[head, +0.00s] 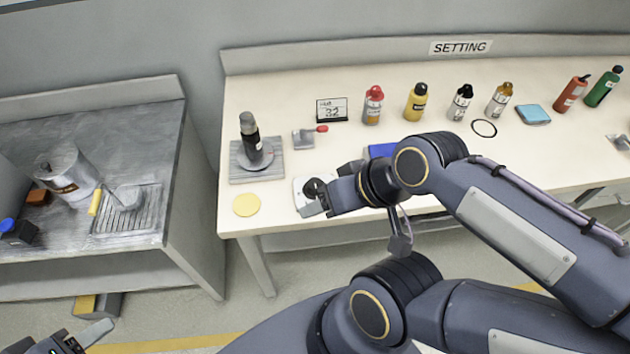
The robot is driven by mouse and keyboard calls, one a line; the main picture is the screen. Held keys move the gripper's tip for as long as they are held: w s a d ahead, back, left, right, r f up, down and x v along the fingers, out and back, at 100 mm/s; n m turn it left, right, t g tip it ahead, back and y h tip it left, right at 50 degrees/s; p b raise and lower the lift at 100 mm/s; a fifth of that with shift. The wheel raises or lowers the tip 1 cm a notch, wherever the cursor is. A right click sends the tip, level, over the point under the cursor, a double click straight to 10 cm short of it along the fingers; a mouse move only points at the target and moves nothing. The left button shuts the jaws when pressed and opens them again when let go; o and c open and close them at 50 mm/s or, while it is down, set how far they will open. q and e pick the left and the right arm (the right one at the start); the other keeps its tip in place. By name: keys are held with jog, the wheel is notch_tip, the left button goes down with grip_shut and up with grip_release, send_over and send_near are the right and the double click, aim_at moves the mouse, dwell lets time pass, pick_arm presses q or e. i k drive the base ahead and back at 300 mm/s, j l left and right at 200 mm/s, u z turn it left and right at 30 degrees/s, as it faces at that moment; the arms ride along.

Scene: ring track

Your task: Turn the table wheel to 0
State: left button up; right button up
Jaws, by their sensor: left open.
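The table wheel (315,186) is a small dark round knob on a white plate (299,197) at the table's front edge, partly hidden by my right gripper. My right gripper (322,196) is at the wheel, its arm coming in from the right. A grey finger lies at the knob's near side, but whether the jaws touch or grip it is unclear. A small display card (332,110) behind reads 22. A SETTING sign (460,47) is on the back panel. My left gripper (88,338) is open at the lower left, partly cut off, away from the table.
A yellow disc (246,205) lies near the front edge. A red-handled device (304,138), a blue item (381,151) and several bottles stand behind. A separate grey bench (150,115) is at the left.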

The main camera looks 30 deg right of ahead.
aim_at(310, 189)
jog(key=k+l+z, duration=0.1)
jog(key=z, duration=0.35)
jog(key=l+z, duration=0.25)
jog(key=z, duration=0.15)
jog(key=i+u, duration=0.25)
jog(key=i+l+u, duration=0.1)
jog(key=u, duration=0.2)
jog(key=i, duration=0.1)
